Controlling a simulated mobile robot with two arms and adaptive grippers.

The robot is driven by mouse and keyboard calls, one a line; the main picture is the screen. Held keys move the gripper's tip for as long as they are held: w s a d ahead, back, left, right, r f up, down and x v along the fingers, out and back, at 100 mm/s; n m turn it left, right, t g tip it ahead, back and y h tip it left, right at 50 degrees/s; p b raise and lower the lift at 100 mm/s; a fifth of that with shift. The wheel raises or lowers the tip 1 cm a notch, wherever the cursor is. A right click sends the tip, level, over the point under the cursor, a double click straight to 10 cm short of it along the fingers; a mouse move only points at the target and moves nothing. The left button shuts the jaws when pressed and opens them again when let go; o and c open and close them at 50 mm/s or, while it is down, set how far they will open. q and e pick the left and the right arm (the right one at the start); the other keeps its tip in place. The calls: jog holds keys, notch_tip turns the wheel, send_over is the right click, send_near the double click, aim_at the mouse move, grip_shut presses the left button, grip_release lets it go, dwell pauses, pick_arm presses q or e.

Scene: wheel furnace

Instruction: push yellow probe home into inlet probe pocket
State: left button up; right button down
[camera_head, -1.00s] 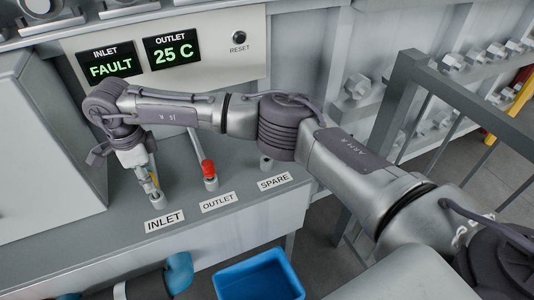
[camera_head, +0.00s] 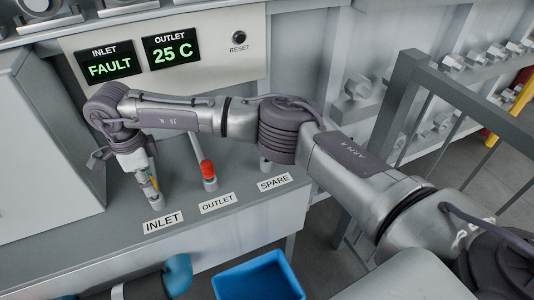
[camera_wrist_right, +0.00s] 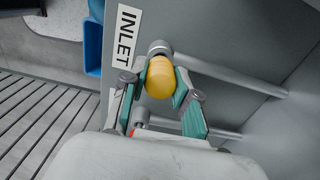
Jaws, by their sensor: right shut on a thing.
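The yellow probe (camera_wrist_right: 160,78) is between the fingers of my right gripper (camera_wrist_right: 161,88), which is shut on it, in the right wrist view. The inlet probe pocket (camera_wrist_right: 160,47) is a grey metal collar just beyond the probe, partly hidden by it. In the head view my right gripper (camera_head: 148,186) points down over the inlet pocket (camera_head: 157,201), behind the INLET label (camera_head: 163,221). Most of the probe is hidden there by the fingers. How deep the probe sits in the pocket cannot be told.
A red-topped probe (camera_head: 208,168) stands in the outlet pocket to the right. The spare pocket (camera_head: 267,164) is beyond it. The panel shows inlet FAULT (camera_head: 110,67) and outlet 25 C (camera_head: 171,49). A blue bin (camera_head: 259,277) stands below the ledge.

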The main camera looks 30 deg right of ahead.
jog(key=shift+f, duration=0.4)
jog(key=c, duration=0.8)
grip_release()
jog(key=shift+c, duration=1.4)
jog(key=shift+r+p, duration=1.4)
jog(key=shift+r, duration=2.15)
jog(key=shift+f, duration=0.1)
